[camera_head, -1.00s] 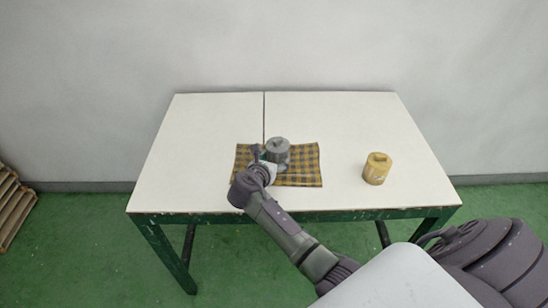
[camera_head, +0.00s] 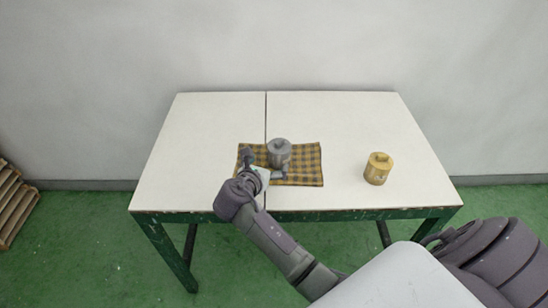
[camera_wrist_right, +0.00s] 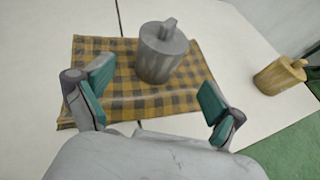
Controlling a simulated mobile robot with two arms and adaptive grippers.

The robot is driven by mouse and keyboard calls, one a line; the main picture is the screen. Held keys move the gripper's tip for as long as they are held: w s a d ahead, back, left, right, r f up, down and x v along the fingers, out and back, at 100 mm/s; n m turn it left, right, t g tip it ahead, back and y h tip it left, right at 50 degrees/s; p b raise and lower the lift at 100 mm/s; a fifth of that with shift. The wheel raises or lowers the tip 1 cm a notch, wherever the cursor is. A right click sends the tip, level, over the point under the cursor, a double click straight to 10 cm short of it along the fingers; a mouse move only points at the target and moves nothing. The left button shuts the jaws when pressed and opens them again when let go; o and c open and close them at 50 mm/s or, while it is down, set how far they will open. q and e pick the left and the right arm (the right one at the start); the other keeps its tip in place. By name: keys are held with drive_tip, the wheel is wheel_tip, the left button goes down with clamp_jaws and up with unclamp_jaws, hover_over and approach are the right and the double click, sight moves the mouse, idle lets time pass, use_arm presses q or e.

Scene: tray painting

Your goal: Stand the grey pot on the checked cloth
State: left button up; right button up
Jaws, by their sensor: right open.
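The grey pot (camera_head: 279,152), with a knobbed lid, stands upright on the checked cloth (camera_head: 308,165), a brown and yellow cloth lying flat on the table. In the right wrist view the grey pot (camera_wrist_right: 163,53) stands near the middle of the checked cloth (camera_wrist_right: 112,106), beyond my fingers. My right gripper (camera_head: 264,165) is open and empty at the near left side of the pot. In the right wrist view its two teal-padded fingers (camera_wrist_right: 156,97) are wide apart, with the pot clear in front of them. My left gripper is not in view.
A yellow lidded pot (camera_head: 378,169) stands on the right of the white table (camera_head: 345,125); it also shows in the right wrist view (camera_wrist_right: 280,76). The table's back and left are clear. A wooden pallet (camera_head: 12,205) is on the floor at left.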

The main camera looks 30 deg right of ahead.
drive_tip(key=v, duration=0.5)
drive_tip(key=shift+s+a, duration=0.1)
drive_tip(key=shift+a, duration=0.05)
